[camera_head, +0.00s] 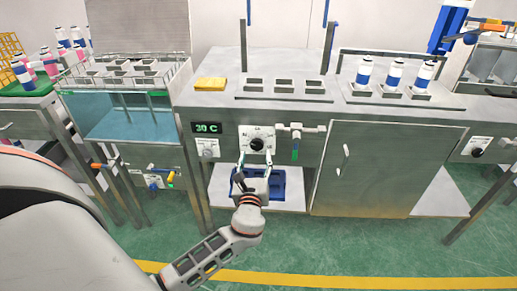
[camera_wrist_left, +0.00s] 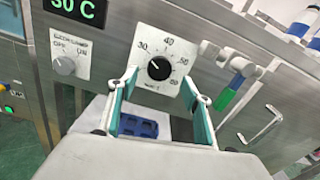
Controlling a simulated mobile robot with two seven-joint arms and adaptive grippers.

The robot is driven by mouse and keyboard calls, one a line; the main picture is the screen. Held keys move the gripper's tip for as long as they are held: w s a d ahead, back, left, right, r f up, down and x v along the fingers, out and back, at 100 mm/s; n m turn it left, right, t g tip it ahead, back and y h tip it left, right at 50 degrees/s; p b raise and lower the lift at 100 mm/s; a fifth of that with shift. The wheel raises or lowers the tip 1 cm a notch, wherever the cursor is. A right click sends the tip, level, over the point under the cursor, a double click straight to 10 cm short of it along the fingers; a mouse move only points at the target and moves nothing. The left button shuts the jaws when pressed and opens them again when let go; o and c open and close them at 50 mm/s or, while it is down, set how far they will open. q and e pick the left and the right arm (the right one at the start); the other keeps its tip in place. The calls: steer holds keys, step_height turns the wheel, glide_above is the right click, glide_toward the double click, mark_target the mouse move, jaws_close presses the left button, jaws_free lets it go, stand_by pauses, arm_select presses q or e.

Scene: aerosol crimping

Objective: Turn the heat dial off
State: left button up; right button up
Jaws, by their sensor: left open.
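The heat dial (camera_head: 257,144) is a black round knob on a white plate with a printed scale, on the steel front of the bench. My left gripper (camera_head: 255,166) is open in front of the dial plate. I cannot tell how far the fingertips are from the panel. My right gripper is out of view.
A green display (camera_head: 207,127) reads 30 C, with a smaller off/on knob (camera_head: 208,148) below it. A green-handled valve (camera_head: 296,140) is right of the dial. A blue tray (camera_head: 276,185) lies on the low shelf. A water tank (camera_head: 120,118) stands left.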

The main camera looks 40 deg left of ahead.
mark_target(257, 146)
arm_select(q)
steer(key=x, duration=0.6)
steer(key=shift+w+b, duration=0.1)
steer(key=shift+b, duration=0.25)
steer(key=c, duration=1.1)
